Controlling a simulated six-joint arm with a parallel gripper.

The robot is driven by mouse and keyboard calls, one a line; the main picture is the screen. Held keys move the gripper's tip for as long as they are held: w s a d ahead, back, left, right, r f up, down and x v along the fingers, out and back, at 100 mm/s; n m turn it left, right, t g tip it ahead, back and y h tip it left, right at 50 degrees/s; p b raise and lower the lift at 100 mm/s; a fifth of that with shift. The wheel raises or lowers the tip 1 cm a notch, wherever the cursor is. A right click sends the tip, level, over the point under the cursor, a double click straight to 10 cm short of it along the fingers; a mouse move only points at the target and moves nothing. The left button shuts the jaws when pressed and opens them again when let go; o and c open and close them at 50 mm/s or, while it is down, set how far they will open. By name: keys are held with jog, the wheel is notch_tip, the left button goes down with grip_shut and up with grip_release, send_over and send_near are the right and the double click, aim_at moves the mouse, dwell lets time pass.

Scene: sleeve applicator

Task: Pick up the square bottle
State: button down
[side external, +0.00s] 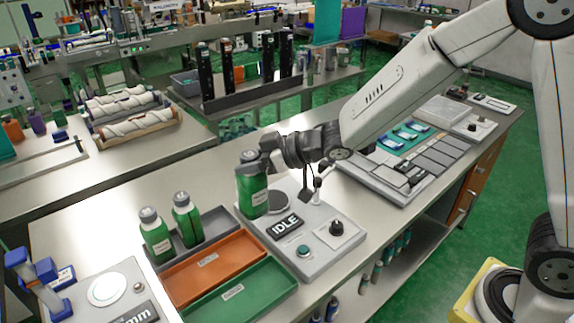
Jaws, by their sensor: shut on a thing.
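A green bottle with a grey cap (252,187) is upright at the left edge of the applicator unit with the IDLE display (286,224). My gripper (268,160) reaches in from the right and is shut on this bottle near its cap and shoulder. The fingertips are small and partly hidden against the bottle. I cannot tell whether the bottle's base touches the surface. Two more green bottles with grey caps, a left one (156,236) and a right one (187,219), stand in the dark grey tray (222,219). I cannot tell clearly which bottle is square.
An orange tray (212,262) and a green tray (240,294) lie in front of the grey one. A device with a round plate (104,289) is at the lower left. A panel with teal parts (402,140) lies right, beneath my arm. Bare bench shows behind the bottles.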

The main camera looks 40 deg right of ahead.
jog(key=shift+s+d+r, duration=0.2)
jog(key=shift+s+r, duration=0.15)
jog(key=shift+s, duration=0.3)
jog(key=shift+d+r, duration=0.2)
jog(key=shift+d, duration=0.25)
jog(key=s+d+r, duration=0.1)
jog(key=s+d, duration=0.1)
jog(key=d, duration=0.3)
jog(key=s+d+r, duration=0.2)
jog(key=d, duration=0.4)
jog(key=shift+s+r, duration=0.3)
jog(key=shift+s, duration=0.1)
